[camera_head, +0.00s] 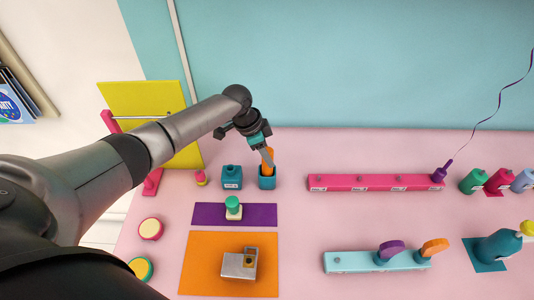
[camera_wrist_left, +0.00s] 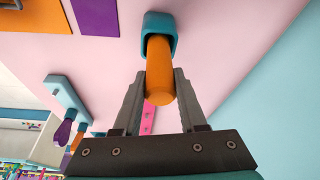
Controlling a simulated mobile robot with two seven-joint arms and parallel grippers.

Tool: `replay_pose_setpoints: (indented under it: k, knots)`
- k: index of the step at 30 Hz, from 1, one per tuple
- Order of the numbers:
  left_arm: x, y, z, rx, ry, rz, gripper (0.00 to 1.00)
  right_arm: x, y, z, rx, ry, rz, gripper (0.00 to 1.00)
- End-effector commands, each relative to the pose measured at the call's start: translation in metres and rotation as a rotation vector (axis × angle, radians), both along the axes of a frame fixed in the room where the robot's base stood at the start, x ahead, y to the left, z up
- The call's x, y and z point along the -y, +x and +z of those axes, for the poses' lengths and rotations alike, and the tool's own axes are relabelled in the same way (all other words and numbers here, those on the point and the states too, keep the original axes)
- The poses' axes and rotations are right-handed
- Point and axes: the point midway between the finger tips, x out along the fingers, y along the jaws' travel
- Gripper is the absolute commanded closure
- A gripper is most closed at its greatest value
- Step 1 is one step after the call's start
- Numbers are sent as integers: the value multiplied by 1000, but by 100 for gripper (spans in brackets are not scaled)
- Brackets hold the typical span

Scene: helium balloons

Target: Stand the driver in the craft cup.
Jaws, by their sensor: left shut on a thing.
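The driver's orange handle (camera_head: 267,155) is between the fingers of my left gripper (camera_head: 266,160), at the craft cup. In the left wrist view my left gripper (camera_wrist_left: 158,82) is shut on the orange handle (camera_wrist_left: 160,75). The craft cup (camera_head: 267,183) is a small teal square cup upright on the pink table; its rim shows in the left wrist view (camera_wrist_left: 160,20). The driver's far end overlaps the cup's mouth and is hidden there, so I cannot tell how deep it sits. My right gripper is not in view.
A teal block-like container (camera_head: 231,177) stands just left of the cup. A yellow panel (camera_head: 150,105) is behind my arm. A pink rail (camera_head: 370,183) and teal rail (camera_head: 350,262) lie to the right. A metal block (camera_head: 238,264) sits on the orange mat (camera_head: 200,280).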

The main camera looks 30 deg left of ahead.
Motion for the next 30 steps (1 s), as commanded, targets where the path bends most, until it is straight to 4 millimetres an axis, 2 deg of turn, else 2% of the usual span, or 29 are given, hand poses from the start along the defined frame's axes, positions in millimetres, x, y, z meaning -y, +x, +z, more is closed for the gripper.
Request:
replay_pose_setpoints:
  k: [20, 21, 27, 30]
  knots:
    - [0, 0, -17, 1, 0, 0, 100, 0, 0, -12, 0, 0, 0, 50]
    - [0, 0, -16, 1, 1, 0, 55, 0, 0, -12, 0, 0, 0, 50]
    - [0, 0, -15, 1, 1, 0, 32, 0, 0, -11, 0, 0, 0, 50]
    - [0, 0, -15, 1, 1, 0, 24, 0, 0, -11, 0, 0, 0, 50]
